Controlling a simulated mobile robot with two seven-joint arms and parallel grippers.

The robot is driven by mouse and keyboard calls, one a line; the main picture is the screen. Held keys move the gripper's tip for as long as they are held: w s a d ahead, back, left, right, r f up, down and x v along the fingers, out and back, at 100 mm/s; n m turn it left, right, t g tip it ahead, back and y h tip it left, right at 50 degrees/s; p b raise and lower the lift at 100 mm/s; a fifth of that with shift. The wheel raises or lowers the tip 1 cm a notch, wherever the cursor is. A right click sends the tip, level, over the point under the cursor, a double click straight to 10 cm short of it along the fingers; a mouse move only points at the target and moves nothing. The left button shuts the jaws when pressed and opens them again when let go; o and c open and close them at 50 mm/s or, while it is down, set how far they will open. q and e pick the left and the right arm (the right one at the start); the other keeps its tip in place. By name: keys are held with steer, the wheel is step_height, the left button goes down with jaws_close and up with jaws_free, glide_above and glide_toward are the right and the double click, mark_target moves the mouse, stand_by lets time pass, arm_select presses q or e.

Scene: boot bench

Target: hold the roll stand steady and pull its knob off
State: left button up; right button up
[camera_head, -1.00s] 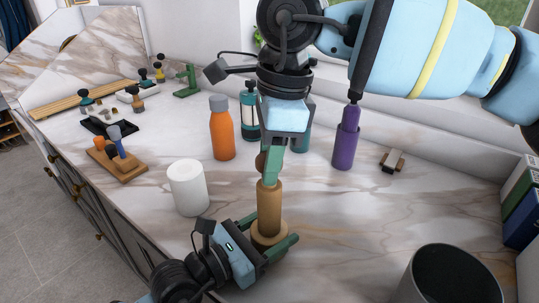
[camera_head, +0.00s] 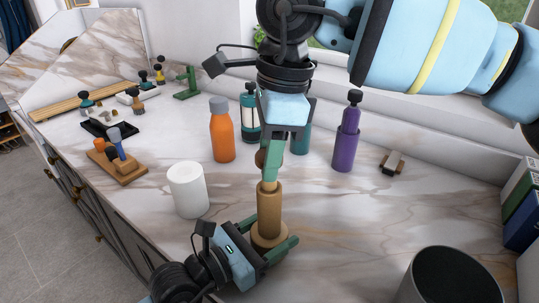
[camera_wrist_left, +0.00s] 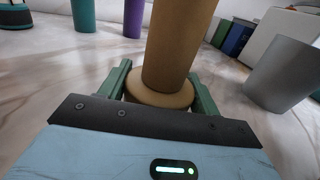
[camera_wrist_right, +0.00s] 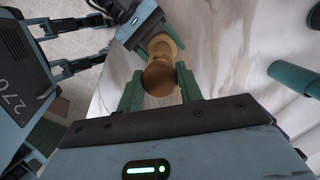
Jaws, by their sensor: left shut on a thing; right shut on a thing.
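The roll stand is a tan wooden post (camera_head: 269,208) on a round base (camera_head: 268,243), upright on the marble counter. My left gripper (camera_head: 270,238) is shut on the stand low down, a finger on each side of the base; the left wrist view also shows the base (camera_wrist_left: 160,95) between its fingers. My right gripper (camera_head: 271,163) comes from above and is shut on the brown knob (camera_head: 261,159) at the top. The right wrist view shows the round knob (camera_wrist_right: 159,78) between its fingers. A short paler neck shows above the post; whether the knob still touches it I cannot tell.
A white cylinder (camera_head: 187,190) stands close left of the stand, an orange bottle (camera_head: 222,135) behind it. A purple bottle (camera_head: 345,145) stands behind right. A dark bin (camera_head: 450,280) is front right.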

mark_target(264, 153)
steer(key=shift+r, duration=0.6)
steer(key=shift+r, duration=2)
arm_select(q)
steer(key=o, duration=1.5)
steer(key=shift+c, duration=0.2)
steer(key=b+v, duration=0.1)
steer(key=v, duration=1)
steer(key=shift+f, duration=0.1)
arm_select(e)
steer(key=f, duration=0.3)
steer(key=shift+w, duration=0.3)
arm_select(q)
steer(key=shift+s+a+b, duration=0.3)
steer(key=shift+s+a, duration=0.05)
steer(key=shift+a, duration=0.05)
arm_select(e)
steer(key=shift+f, duration=0.15)
